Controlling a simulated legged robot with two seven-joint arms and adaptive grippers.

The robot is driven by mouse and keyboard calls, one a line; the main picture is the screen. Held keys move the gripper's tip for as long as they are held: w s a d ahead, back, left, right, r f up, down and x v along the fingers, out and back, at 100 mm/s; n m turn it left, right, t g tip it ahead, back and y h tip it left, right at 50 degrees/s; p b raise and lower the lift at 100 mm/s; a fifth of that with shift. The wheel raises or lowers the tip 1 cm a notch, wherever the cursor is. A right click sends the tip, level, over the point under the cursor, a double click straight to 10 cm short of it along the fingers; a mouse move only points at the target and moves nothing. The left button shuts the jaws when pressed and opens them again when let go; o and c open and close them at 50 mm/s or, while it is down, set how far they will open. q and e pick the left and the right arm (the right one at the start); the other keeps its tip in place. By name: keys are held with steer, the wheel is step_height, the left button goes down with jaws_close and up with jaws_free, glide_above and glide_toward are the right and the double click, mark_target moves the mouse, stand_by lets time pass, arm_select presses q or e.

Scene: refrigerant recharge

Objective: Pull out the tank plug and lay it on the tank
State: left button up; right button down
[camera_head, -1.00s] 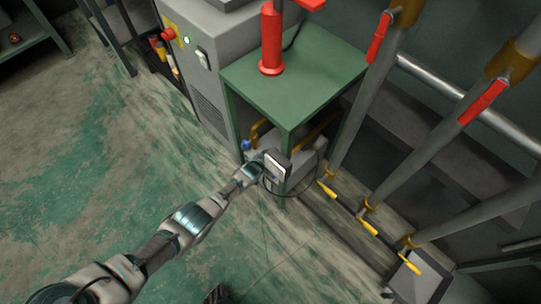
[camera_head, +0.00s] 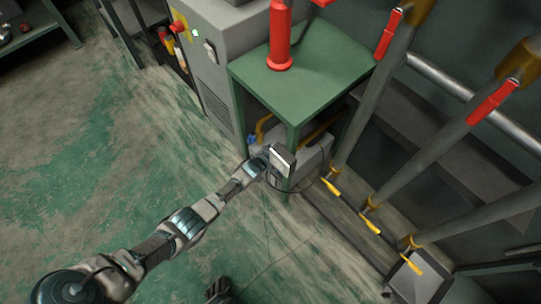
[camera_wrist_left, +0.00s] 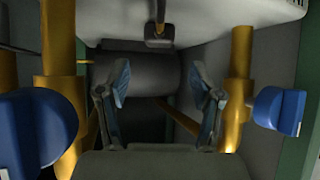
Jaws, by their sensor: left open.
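My left arm reaches from the lower left to the space under the green table, with its hand beside a grey tank-like box (camera_head: 318,150). In the left wrist view my left gripper (camera_wrist_left: 162,82) is open, its fingers apart with nothing between them. A dark grey cylindrical piece (camera_wrist_left: 145,72) lies beyond the fingertips. I cannot tell which of these is the tank plug. In the head view the hand hides its own fingertips.
The green table (camera_head: 310,85) stands above the hand, its front leg close by. Brass pipes with blue handles (camera_wrist_left: 40,130) (camera_wrist_left: 279,110) flank the gripper. Grey pipes with red handles (camera_head: 493,102) and yellow levers (camera_head: 372,224) stand right. The floor left is clear.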

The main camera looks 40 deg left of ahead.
arm_select(q)
steer(key=shift+v, duration=2.95)
steer(key=shift+f, duration=0.1)
